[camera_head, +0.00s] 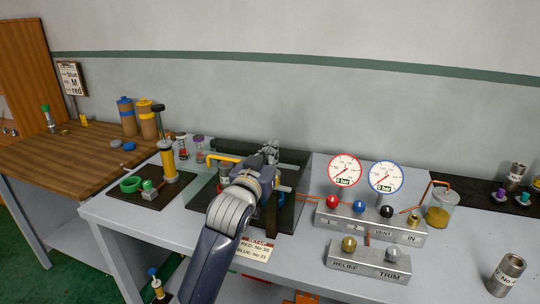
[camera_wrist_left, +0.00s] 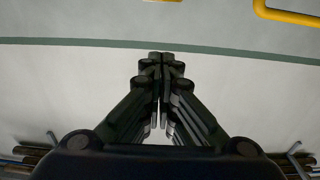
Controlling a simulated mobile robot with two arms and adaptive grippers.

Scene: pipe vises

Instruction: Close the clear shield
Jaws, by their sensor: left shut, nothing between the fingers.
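My left arm reaches in from the bottom of the head view over the dark vise station (camera_head: 293,158). Its gripper (camera_head: 269,147) is shut and empty, and it hides much of the station's middle. In the left wrist view the fingertips (camera_wrist_left: 161,58) are together, with only pale wall behind them. A yellow bar (camera_head: 222,158) shows to the left of the gripper; a yellow bent bar (camera_wrist_left: 288,17) also shows at the top right of the wrist view, apart from the fingers. I cannot make out the pane of the clear shield. My right gripper is not in view.
Right of the station stand two gauges (camera_head: 344,172) (camera_head: 386,176) on a valve block (camera_head: 370,222), with a relief and trim block (camera_head: 368,262) in front. A yellow hand pump (camera_head: 167,160) stands at the left. A metal pipe piece (camera_head: 507,275) stands at the front right.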

